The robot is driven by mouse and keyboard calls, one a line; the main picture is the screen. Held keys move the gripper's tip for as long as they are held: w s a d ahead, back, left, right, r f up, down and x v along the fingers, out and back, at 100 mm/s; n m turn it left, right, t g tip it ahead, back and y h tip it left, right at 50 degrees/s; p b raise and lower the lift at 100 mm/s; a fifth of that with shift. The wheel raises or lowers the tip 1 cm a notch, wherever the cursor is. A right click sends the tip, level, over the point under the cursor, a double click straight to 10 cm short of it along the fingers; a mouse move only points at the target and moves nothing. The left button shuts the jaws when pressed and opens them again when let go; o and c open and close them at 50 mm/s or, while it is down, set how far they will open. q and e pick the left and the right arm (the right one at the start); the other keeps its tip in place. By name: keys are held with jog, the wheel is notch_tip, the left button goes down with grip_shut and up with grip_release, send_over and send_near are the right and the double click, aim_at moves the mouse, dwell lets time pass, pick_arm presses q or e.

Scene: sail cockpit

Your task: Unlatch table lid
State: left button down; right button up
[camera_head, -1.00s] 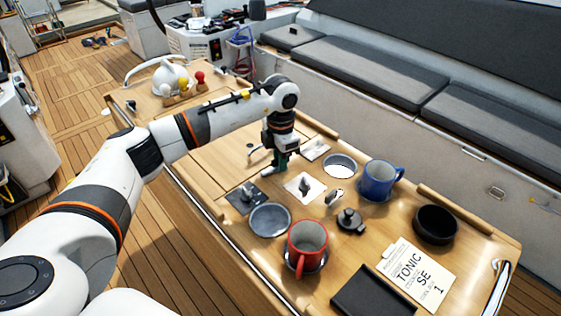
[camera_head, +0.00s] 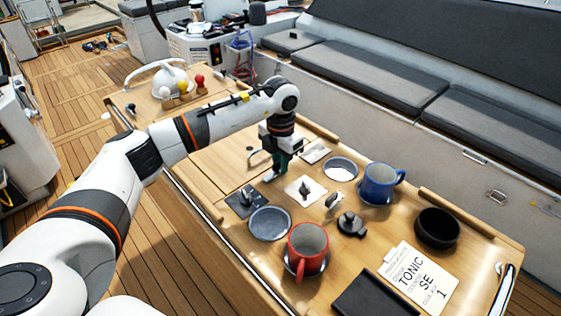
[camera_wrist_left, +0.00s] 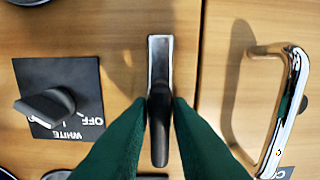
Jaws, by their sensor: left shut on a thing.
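The wooden table lid (camera_head: 208,160) lies flat and closed on the cockpit table. In the left wrist view a latch (camera_wrist_left: 160,148), a dark lever on a narrow metal plate, sits on the wood near a panel seam. My left gripper (camera_wrist_left: 160,100) points down with its green fingers on both sides of the lever, shut on it. In the head view the left gripper (camera_head: 275,176) is at the table surface and hides the latch. A chrome handle (camera_wrist_left: 287,105) stands right of the latch in the wrist view. My right gripper is not in view.
A black switch plate (camera_head: 244,203) with a knob and a white plate (camera_head: 305,190) with a knob are close to the gripper. A red mug (camera_head: 307,247), a blue mug (camera_head: 379,184), a black bowl (camera_head: 437,227) and a card (camera_head: 417,275) stand farther right.

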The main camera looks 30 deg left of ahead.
pick_arm(q)
jog(key=shift+w+r, duration=0.1)
jog(key=shift+r, duration=0.05)
jog(key=c, duration=1.4)
grip_release()
jog(key=shift+c, duration=0.2)
notch_tip(320, 180, up, 12)
jog(key=b, duration=0.3)
